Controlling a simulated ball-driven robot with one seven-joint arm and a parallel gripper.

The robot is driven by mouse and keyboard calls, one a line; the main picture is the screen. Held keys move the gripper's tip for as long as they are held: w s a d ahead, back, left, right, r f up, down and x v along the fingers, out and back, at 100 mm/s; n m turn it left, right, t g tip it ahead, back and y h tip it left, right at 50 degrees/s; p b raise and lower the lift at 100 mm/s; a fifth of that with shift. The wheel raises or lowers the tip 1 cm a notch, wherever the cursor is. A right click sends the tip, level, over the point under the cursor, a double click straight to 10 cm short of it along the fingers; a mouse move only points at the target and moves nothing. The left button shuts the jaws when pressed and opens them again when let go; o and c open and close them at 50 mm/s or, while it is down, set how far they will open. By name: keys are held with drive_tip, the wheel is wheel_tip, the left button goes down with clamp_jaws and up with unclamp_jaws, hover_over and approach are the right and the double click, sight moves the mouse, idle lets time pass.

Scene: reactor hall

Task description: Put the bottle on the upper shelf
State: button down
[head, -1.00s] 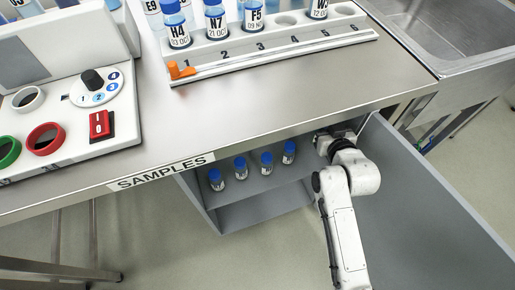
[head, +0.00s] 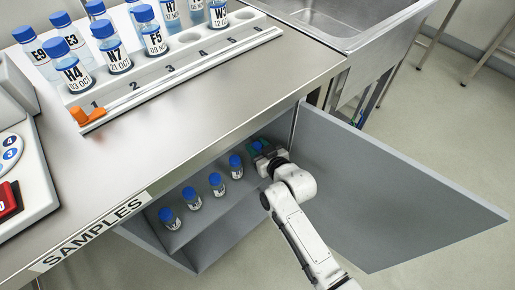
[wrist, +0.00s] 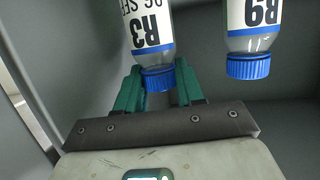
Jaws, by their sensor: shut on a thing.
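The bottle R3 (wrist: 150,35) has a blue cap and a white label. It is between the green fingers of my gripper (wrist: 158,70), which is shut on it. In the head view my gripper (head: 262,151) is at the right end of the upper shelf (head: 204,217) in the open cabinet. Only the held bottle's blue cap (head: 257,145) shows there. I cannot tell if its base touches the shelf. Bottle R9 (wrist: 251,30) stands beside it in the wrist view, with a gap between them.
Several blue-capped bottles (head: 216,184) stand in a row on the shelf, left of my gripper. The open cabinet door (head: 385,190) is close on the right. The benchtop (head: 215,95) overhangs above, carrying a numbered rack (head: 180,72) of bottles. A sink (head: 345,15) is beyond.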

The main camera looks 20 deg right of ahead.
drive_tip(key=shift+f, duration=0.2)
drive_tip(key=c, duration=0.7)
unclamp_jaws()
drive_tip(key=shift+o, duration=0.2)
drive_tip(key=shift+r, duration=0.15)
drive_tip(key=shift+s+r, duration=0.1)
drive_tip(key=p+v, duration=0.2)
drive_tip(key=v, duration=0.9)
drive_tip(key=shift+s, duration=0.35)
drive_tip(key=shift+d+r, duration=0.1)
